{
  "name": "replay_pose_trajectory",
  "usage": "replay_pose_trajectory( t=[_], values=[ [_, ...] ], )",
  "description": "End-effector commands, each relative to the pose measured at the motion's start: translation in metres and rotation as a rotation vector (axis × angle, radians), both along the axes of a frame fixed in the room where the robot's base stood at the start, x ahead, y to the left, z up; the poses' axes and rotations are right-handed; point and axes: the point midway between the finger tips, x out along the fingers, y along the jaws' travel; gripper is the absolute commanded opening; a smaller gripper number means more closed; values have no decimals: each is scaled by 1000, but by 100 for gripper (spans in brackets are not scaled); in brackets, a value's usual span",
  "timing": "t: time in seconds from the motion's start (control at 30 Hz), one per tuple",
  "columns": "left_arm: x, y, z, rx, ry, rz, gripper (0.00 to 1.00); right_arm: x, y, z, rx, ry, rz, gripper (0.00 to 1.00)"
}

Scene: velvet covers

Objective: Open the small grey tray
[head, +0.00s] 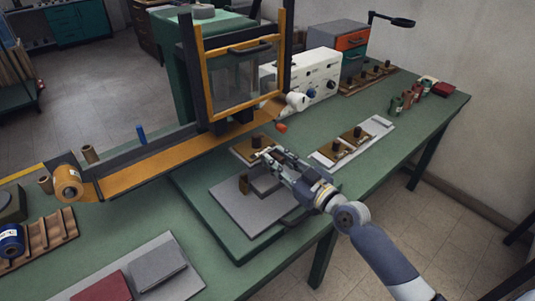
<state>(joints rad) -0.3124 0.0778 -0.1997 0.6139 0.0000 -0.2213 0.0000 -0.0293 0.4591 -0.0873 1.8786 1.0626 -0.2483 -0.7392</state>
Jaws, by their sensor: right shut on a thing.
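A small grey tray (265,184) sits on a larger flat grey plate (250,217) on the green bench, with a small brown piece (244,184) at its left side. My right gripper (260,156) reaches in from the lower right over the tray's far side. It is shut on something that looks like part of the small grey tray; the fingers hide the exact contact. A tan plate with a dark knob (256,142) lies just beyond the fingertips. My left gripper is not in view.
A yellow-framed machine (241,42) stands behind, with an orange strip (150,170) running left. A white strip (375,128) with brown knobbed plates lies to the right. A grey board (185,285) carries a grey block and a red piece at lower left.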

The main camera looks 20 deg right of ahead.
Motion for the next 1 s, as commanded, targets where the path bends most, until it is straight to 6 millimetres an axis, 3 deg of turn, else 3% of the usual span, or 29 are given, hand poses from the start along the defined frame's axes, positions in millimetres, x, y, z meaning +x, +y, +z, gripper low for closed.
replay_pose_trajectory(
  t=[0.1,0.3,0.7,0.73,0.8,1.0],
  values=[
    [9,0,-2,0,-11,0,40,-17,-6,-4,-3,6,2,0],
    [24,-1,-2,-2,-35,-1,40,-31,-11,-2,-1,4,1,0],
    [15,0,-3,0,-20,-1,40,-33,-11,-2,-1,4,1,0],
    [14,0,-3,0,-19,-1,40,-33,-11,-2,-1,4,1,28],
    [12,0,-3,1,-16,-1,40,-33,-12,-2,-1,4,1,44],
    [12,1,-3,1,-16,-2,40,-33,-12,-1,0,2,1,45]
  ],
)
